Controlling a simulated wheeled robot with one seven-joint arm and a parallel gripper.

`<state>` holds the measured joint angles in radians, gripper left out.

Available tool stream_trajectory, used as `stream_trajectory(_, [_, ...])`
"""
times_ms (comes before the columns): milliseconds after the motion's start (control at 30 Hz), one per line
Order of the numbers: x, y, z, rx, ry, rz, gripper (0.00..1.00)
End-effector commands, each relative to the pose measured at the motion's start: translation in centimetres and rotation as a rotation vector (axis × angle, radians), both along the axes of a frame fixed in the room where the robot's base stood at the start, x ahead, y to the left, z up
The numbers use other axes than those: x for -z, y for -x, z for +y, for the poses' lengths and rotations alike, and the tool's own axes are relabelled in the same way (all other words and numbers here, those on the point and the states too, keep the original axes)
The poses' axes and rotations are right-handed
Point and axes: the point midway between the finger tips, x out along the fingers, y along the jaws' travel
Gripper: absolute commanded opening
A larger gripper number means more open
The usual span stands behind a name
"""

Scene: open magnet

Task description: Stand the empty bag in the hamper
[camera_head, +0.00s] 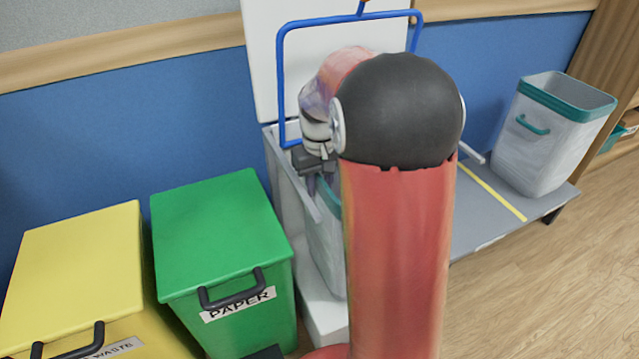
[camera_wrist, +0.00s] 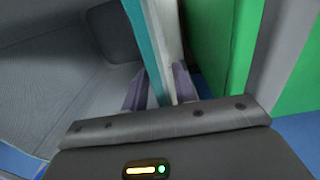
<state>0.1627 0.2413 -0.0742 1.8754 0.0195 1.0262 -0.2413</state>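A pale grey bag with a teal rim (camera_head: 328,196) stands inside the white hamper (camera_head: 289,185), mostly hidden behind my arm. In the wrist view its teal rim (camera_wrist: 149,45) runs down between my fingers, and its grey inside (camera_wrist: 65,85) looks bare. My gripper (camera_head: 320,184) points down at the bag's left rim, close to the hamper's left wall. In the wrist view my gripper (camera_wrist: 163,88) has one finger on each side of the rim. Whether the fingers press on it cannot be told. The hamper's lid (camera_head: 262,55) is up.
A blue rail (camera_head: 330,22) arches over the hamper. A green paper bin (camera_head: 222,235) and a yellow waste bin (camera_head: 75,265) stand to its left. A second teal-rimmed bag (camera_head: 540,150) stands on a grey bench (camera_head: 480,225) at right. The bench between is partly clear.

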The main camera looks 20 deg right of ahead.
Motion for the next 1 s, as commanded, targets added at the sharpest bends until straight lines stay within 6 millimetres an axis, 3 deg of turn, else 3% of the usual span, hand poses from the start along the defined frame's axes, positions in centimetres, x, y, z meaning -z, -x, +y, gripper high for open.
stream_trajectory(167, [-2.7, -0.1, 0.0, 0.0, 0.001, -0.006, 0.28])
stream_trajectory(500, [-10.1, -0.1, 0.0, 0.0, 0.001, -0.005, 0.28])
stream_trajectory(767, [-12.8, 0.1, 0.1, 0.0, 0.001, -0.003, 0.28])
stream_trajectory(867, [-13.6, 1.0, 0.7, -0.002, 0.002, -0.024, 0.28])
stream_trajectory(1000, [-14.7, 4.2, 2.7, -0.003, 0.007, -0.097, 0.28])
